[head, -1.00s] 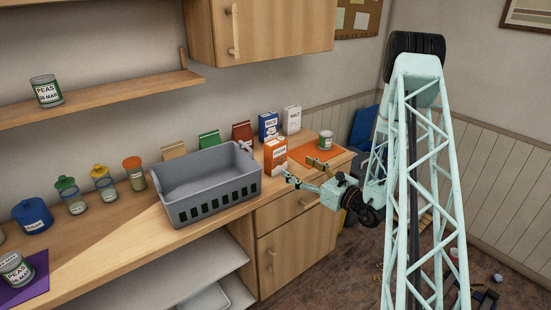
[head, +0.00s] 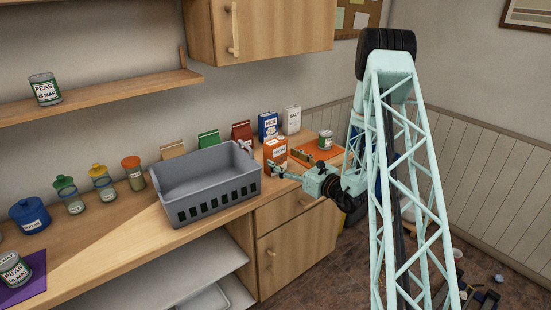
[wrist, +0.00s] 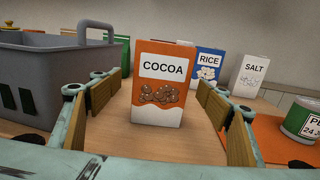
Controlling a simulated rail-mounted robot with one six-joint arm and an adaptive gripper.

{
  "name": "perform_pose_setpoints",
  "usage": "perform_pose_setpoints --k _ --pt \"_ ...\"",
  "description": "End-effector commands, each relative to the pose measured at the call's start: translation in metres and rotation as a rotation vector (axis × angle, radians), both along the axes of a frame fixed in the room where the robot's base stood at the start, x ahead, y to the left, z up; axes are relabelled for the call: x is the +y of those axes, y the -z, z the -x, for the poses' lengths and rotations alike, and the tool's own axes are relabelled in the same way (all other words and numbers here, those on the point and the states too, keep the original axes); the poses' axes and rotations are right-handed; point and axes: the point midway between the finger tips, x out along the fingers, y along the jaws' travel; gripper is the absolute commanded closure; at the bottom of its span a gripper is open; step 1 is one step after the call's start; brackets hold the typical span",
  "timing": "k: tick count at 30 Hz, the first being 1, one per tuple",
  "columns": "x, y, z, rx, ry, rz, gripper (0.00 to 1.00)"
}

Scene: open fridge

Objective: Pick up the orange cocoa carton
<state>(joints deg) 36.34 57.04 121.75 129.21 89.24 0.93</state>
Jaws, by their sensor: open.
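The orange cocoa carton (wrist: 159,88) stands upright on the wooden counter, its labelled front facing my wrist camera. In the head view the carton (head: 275,152) is just right of the grey basket. My gripper (wrist: 160,105) is open, with a wood-padded finger on each side of the carton's line in the wrist view. The carton appears between the fingers and a little beyond them, with gaps on both sides. In the head view my gripper (head: 285,163) is at the counter's front edge, close to the carton, and partly overlaps its lower right side.
A grey basket (head: 190,203) stands left of the carton. A rice box (wrist: 209,66) and a salt box (wrist: 250,75) stand behind. A can (head: 326,140) rests on an orange mat (head: 330,153) to the right. Bare counter surrounds the carton's front.

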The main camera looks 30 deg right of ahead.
Motion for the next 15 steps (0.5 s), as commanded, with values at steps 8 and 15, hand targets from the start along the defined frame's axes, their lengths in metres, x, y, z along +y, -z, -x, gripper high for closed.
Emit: perform_pose_setpoints --k 8,15 --pt "0.0001 -0.0001 -0.0005 0.000 0.000 0.000 0.30" --pt "0.0021 -0.0003 -0.0085 -0.001 -0.002 0.001 0.30"
